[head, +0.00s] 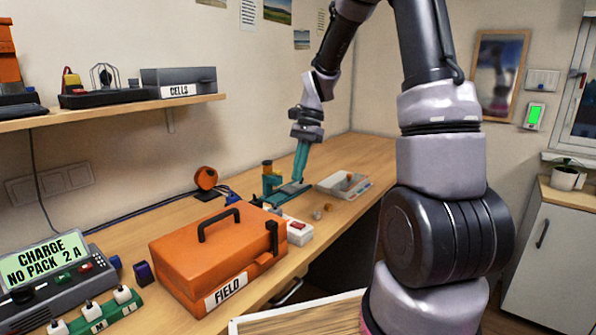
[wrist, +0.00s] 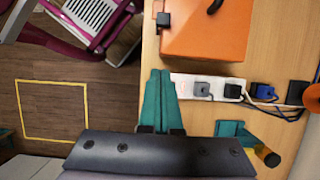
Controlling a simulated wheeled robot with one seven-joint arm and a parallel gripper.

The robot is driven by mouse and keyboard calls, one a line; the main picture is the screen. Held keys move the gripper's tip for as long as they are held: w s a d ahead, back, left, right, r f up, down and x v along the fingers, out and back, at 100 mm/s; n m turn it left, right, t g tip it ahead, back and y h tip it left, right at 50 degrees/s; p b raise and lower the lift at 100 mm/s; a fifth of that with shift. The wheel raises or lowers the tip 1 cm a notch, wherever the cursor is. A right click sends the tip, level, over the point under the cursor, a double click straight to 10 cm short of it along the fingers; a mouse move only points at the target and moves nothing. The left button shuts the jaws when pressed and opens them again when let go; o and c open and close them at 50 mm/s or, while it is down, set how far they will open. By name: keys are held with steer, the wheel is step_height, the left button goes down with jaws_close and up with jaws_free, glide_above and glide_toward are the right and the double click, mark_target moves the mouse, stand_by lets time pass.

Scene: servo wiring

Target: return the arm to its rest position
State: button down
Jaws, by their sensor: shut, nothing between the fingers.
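My gripper (head: 299,170) hangs at the end of my arm, over the workbench near the teal stand. Its two long teal fingers lie side by side, shut with nothing between them. In the wrist view the fingers (wrist: 160,75) point up the picture, over the bench's front edge, beside the end of a white power strip (wrist: 222,87). The arm reaches from the right foreground over the bench, its elbow above the top of the head view.
An orange FIELD case (head: 215,255) stands at the bench front. A teal stand (head: 270,178) with an orange-topped post is close to my gripper. A pale tray (head: 330,188) lies to its right. A shelf (head: 120,112) holds a CELLS box (head: 180,80). Floor (wrist: 110,90) shows beside the bench.

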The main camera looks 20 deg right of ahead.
steer(key=s+d+r+n+t+h, duration=0.1)
steer(key=s+d+r+n+t, duration=0.2)
steer(key=s+r, duration=1.4)
step_height(320, 180, up, 3)
steer(key=n+t, duration=0.3)
steer(key=t, duration=0.3)
steer(key=shift+d+n+t+h, duration=0.3)
steer(key=shift+d+n+t, duration=0.05)
steer(key=shift+n+t, duration=0.05)
steer(key=shift+f, duration=0.1)
